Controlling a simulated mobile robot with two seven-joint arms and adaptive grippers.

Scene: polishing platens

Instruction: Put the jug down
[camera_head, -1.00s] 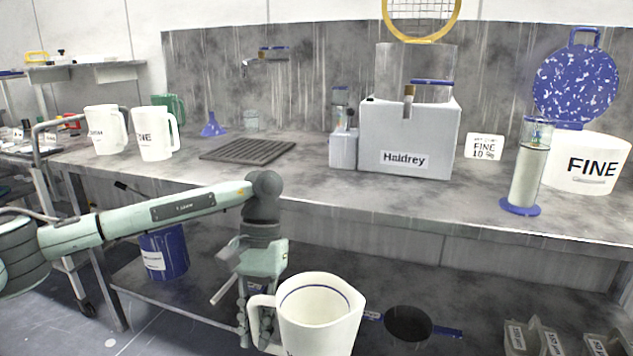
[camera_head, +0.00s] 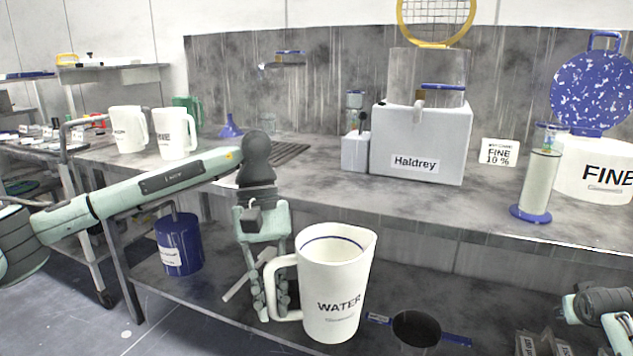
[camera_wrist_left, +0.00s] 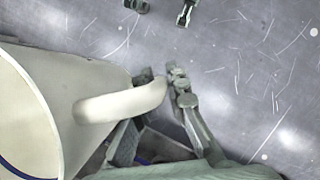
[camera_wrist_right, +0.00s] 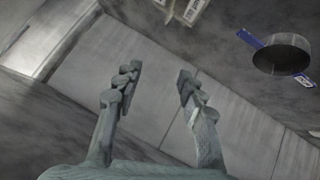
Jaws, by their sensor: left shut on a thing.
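A white jug (camera_head: 331,290) marked WATER, with a blue line inside its rim, hangs upright in front of the bench at the lower middle of the head view. My left gripper (camera_head: 276,305) is shut on the jug's handle. In the left wrist view the jug (camera_wrist_left: 30,110) fills the left side and its handle passes between my left fingers (camera_wrist_left: 160,95). The jug is in the air; its base looks clear of any surface. My right gripper (camera_wrist_right: 155,85) is open and empty in the right wrist view. Part of my right arm shows at the head view's lower right edge.
The grey bench top (camera_head: 300,187) has free room along its front edge. On it stand two white jugs (camera_head: 175,135), the Haldrey box (camera_head: 420,142), a cylinder (camera_head: 537,185) and the FINE container (camera_head: 597,168). Below are a lower shelf (camera_head: 215,295), a blue bucket (camera_head: 180,245) and a dark pan (camera_head: 416,328).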

